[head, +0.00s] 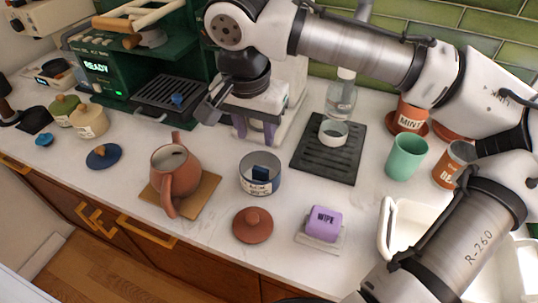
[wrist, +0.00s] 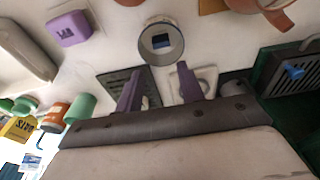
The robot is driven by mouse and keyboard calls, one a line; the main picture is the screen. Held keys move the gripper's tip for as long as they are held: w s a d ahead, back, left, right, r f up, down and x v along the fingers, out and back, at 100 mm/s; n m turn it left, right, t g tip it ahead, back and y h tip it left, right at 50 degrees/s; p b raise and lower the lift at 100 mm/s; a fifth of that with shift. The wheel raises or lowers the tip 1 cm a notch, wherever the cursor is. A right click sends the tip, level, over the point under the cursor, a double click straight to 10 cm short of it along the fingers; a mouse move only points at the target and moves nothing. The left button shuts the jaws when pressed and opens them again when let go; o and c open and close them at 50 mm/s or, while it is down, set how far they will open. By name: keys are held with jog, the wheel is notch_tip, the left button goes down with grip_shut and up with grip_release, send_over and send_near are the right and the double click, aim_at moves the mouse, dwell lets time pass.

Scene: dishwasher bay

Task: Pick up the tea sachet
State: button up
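A small dark blue packet (head: 261,173), which looks like the tea sachet, stands inside an open, labelled canister (head: 259,188) at the middle of the counter. The canister also shows in the wrist view (wrist: 145,46), with the blue packet (wrist: 161,41) in it. My gripper (head: 255,131) is above and behind the canister, apart from it. Its two purple fingers are spread with nothing held between them, as the wrist view (wrist: 160,92) also shows. The packet's lower part is hidden by the canister wall.
A terracotta jug (head: 173,178) stands left on a wooden board. A black mat (head: 314,161) is to the right. A small blue item (head: 177,99) sits on the coffee machine's drip tray.

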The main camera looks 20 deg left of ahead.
send_over(261, 169)
jog(key=s, duration=0.1)
notch_tip(261, 169, down, 8)
jog(key=shift+r+p, duration=0.2)
jog(key=shift+p, duration=0.2)
jog(key=shift+w+f+p, duration=0.2)
jog(key=shift+f+p, duration=0.05)
jog(key=shift+f, duration=0.75)
jog(key=shift+w+f+p, duration=0.15)
jog(key=shift+f+p, duration=0.05)
jog(key=shift+f, duration=0.75)
jog(key=shift+w+f+p, duration=0.2)
jog(key=shift+f+p, duration=0.05)
jog(key=shift+f, duration=0.75)
jog(key=c, duration=0.6)
notch_tip(261, 169, up, 18)
jog(key=b, duration=0.3)
jog(key=shift+a+r+b, duration=0.2)
jog(key=shift+r+b, duration=0.05)
jog(key=shift+b, duration=0.1)
